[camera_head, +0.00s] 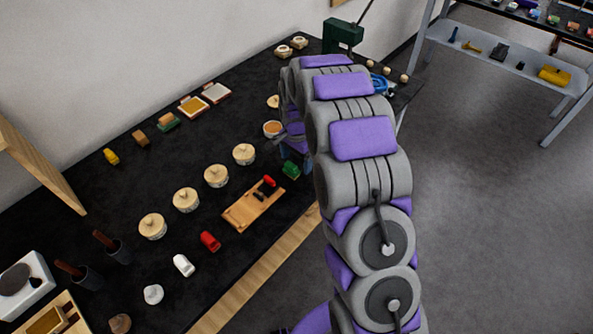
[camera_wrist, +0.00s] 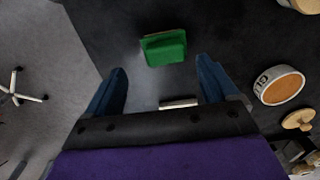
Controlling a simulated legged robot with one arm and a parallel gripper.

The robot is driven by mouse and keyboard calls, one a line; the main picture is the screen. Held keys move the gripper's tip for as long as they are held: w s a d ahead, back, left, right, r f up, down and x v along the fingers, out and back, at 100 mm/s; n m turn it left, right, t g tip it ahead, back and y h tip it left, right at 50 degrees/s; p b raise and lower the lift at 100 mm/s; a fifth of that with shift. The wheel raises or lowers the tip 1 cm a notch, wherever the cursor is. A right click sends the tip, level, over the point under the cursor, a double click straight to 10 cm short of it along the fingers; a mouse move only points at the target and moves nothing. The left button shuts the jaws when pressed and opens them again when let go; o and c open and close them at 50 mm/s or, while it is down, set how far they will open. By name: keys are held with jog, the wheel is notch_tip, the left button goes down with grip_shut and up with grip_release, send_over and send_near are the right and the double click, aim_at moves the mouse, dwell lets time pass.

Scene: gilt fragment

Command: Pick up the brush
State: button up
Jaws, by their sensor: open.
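No thing is plainly a brush; a small green block with a pale edge (camera_wrist: 164,48) may be it. It lies on the dark surface just beyond my fingertips in the wrist view, apart from them. In the head view a green block (camera_head: 290,170) lies near the table's front edge, beside my gripper. My gripper (camera_wrist: 160,68) is open, with its two blue fingers spread and the green block ahead of the gap. A short pale bar (camera_wrist: 178,102) shows between the finger bases; I cannot tell what it is. In the head view my arm hides most of the gripper.
The black table (camera_head: 105,190) holds several round lidded pots, a wooden tray (camera_head: 252,206) and red and white pieces. A round tin with an orange top (camera_wrist: 279,85) stands right of my fingers. Floor (camera_head: 490,220) is clear at right, before a grey shelf (camera_head: 500,60).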

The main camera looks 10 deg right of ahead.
aim_at(287, 165)
jog(key=a+f, duration=0.2)
jog(key=f, duration=0.1)
jog(key=shift+a, duration=0.6)
jog(key=shift+d, duration=1.2)
jog(key=c, duration=0.5)
jog(key=shift+d, duration=0.15)
jog(key=shift+c, duration=1.3)
jog(key=shift+a, duration=1.2)
jog(key=c, duration=0.5)
jog(key=shift+o, duration=0.2)
jog(key=shift+d+r, duration=0.3)
jog(key=shift+d, duration=0.5)
jog(key=shift+d+r, duration=0.2)
jog(key=shift+r, duration=0.15)
jog(key=r, duration=0.1)
jog(key=a+r+p, duration=0.1)
jog(key=shift+r, duration=0.4)
jog(key=s+d+r+p, duration=0.1)
jog(key=s+d, duration=0.5)
jog(key=s, duration=0.9)
jog(key=shift+p, duration=0.8)
jog(key=o, duration=0.6)
jog(key=shift+d, duration=0.1)
jog(key=c, duration=0.3)
jog(key=shift+a, duration=0.3)
jog(key=shift+c, duration=0.6)
